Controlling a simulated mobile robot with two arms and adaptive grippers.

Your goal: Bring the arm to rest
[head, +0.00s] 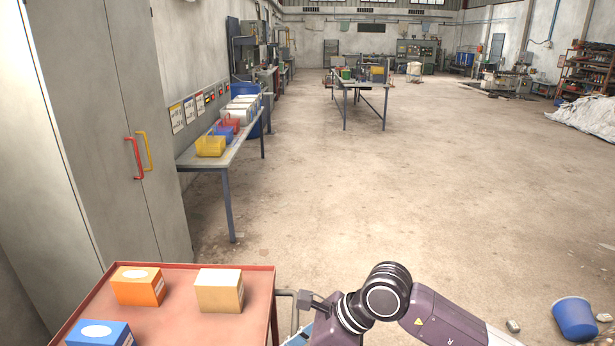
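My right arm comes in from the lower right, its purple and black links bent over the floor beside a red cart. A grey part at its end, which looks like my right gripper (316,302), is by the cart's right side near the handle. Its fingers cannot be made out, so I cannot tell if it is open or holds anything. My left gripper is not in view.
The red cart (188,323) carries an orange box (139,291), a tan box (219,295) and a blue box (95,338). A grey cabinet (110,100) stands left. A bench (236,150) holds coloured bins. A blue bucket (573,318) is lower right. The middle floor is clear.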

